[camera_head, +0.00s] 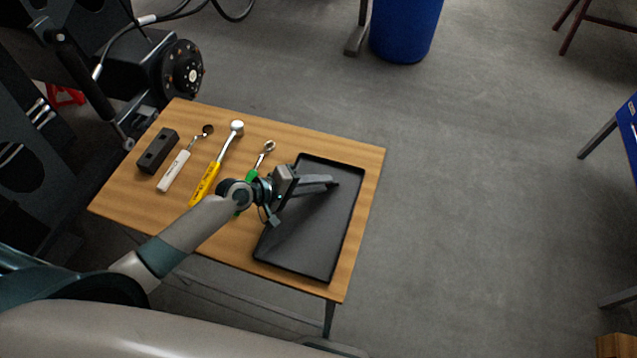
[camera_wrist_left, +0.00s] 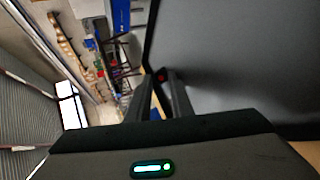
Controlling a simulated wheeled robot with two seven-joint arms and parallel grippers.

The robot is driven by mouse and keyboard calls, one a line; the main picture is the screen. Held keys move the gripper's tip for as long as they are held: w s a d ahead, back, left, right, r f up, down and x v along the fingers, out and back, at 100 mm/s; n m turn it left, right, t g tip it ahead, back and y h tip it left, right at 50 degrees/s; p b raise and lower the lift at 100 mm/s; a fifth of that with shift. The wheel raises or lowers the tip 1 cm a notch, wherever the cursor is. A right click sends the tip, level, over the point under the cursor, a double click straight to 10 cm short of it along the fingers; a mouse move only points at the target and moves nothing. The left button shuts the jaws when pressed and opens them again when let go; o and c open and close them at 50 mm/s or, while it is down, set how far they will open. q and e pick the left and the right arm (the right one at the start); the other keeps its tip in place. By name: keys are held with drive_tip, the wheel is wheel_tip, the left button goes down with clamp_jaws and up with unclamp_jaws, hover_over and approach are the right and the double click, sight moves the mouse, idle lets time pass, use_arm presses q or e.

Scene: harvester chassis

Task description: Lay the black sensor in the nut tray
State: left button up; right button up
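The nut tray (camera_head: 345,165) is a flat black tray with a raised rim on the right part of the wooden table. My left gripper (camera_head: 331,183) reaches over the tray from the left, its fingers above the tray floor. In the left wrist view the fingertips (camera_wrist_left: 161,77) close on a small dark piece with a red spot, which looks like the black sensor (camera_wrist_left: 160,74). Most of the sensor is hidden by the fingers, and in the head view it is hard to tell from the dark tray. My right gripper is not in view.
Machine parts with a round hub (camera_head: 183,75) stand behind the table's left corner.

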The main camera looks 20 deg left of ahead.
use_arm(q)
drive_tip(key=o, duration=0.3)
drive_tip(key=shift+s, duration=0.1)
drive_tip(key=shift+s+f, duration=0.1)
drive_tip(key=shift+f, duration=0.1)
drive_tip(key=shift+a, duration=0.1)
drive_tip(key=shift+s+a, duration=0.2)
drive_tip(key=b+v, duration=0.1)
drive_tip(key=v, duration=0.4)
drive_tip(key=b+v, duration=0.1)
drive_tip(key=v, duration=0.5)
drive_tip(key=r+b+v, duration=0.1)
drive_tip(key=b+v, duration=0.1)
drive_tip(key=v, duration=0.3)
drive_tip(key=shift+s+a+r, duration=0.1)
